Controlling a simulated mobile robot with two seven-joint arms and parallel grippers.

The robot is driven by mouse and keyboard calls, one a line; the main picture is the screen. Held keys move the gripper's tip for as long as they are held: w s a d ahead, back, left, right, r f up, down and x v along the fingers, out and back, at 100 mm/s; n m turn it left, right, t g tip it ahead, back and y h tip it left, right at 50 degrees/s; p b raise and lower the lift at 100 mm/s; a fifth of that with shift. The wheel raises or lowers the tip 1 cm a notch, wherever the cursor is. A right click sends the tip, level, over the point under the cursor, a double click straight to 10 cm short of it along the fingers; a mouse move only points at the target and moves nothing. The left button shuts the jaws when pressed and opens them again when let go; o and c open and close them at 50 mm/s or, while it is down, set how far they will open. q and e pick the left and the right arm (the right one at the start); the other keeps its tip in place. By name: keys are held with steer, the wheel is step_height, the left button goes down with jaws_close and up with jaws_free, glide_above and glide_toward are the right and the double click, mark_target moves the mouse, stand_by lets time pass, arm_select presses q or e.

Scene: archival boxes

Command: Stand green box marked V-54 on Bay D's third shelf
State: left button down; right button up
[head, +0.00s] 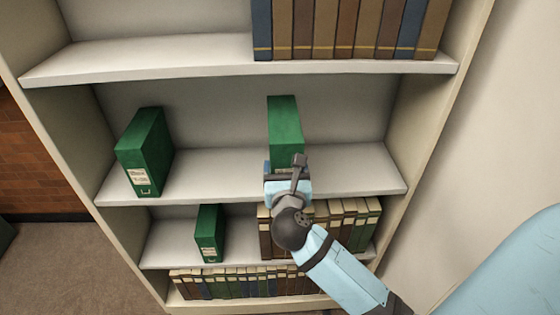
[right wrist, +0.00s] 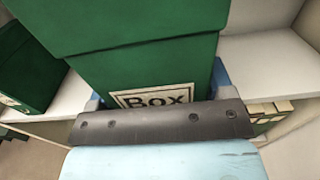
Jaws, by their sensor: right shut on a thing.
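A green box (head: 285,128) stands upright on the middle shelf in the head view, right of the shelf's centre. My right gripper (head: 287,172) is shut on its lower front. In the right wrist view the same green box (right wrist: 140,60) fills the middle, with a label reading "Box" partly hidden by the gripper (right wrist: 160,100). The marking V-54 cannot be read. I cannot tell if the box's base touches the shelf (head: 350,172). My left gripper is not in view.
Another green box (head: 145,152) stands at the left of the same shelf, and a third (head: 209,233) on the shelf below. Brown and blue volumes (head: 345,28) fill the upper shelf's right. Clear shelf lies on both sides of the held box. The bookcase's right side panel (head: 425,120) is nearby.

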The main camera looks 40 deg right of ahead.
steer(key=p+x, duration=0.1)
steer(key=x, duration=0.8)
steer(key=shift+w+d+r, duration=0.15)
steer(key=shift+w+d+f, duration=0.1)
steer(key=shift+f, duration=0.4)
steer(key=shift+w+d+f, duration=0.1)
steer(key=shift+w+f, duration=0.05)
steer(key=shift+f, duration=0.4)
step_height(320, 180, down, 4)
steer(key=shift+a+f+b, duration=0.1)
steer(key=shift+f+b, duration=0.05)
steer(key=shift+b, duration=0.2)
steer(key=shift+w+f, duration=0.1)
steer(key=shift+f, duration=0.3)
